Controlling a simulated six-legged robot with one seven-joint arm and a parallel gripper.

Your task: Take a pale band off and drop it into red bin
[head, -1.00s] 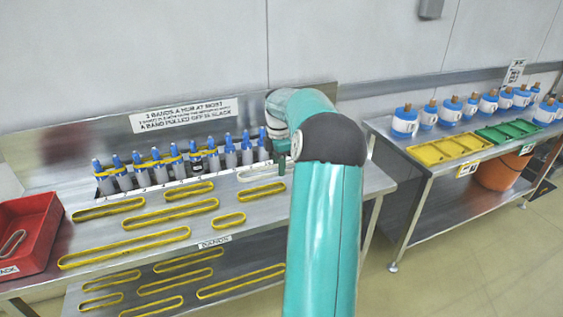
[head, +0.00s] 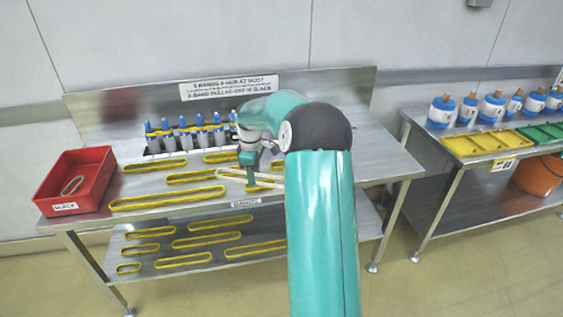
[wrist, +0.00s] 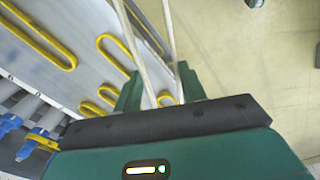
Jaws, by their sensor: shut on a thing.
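My gripper (head: 250,180) is over the front part of the steel table and shut on a long pale band (head: 228,177). The band sticks out on both sides of the fingers. In the wrist view the band (wrist: 141,52) runs as two pale strands from between the green fingers (wrist: 160,88) to the top edge. The red bin (head: 96,188) stands at the table's left end, left of my gripper and apart from it. Another pale band (head: 72,185) lies inside the bin.
Several yellow bands (head: 165,203) lie flat on the table, with more on the lower shelf (head: 205,279). A row of blue-capped bottles (head: 186,136) stands at the back. A second table (head: 425,185) on the right holds jars and yellow and green trays.

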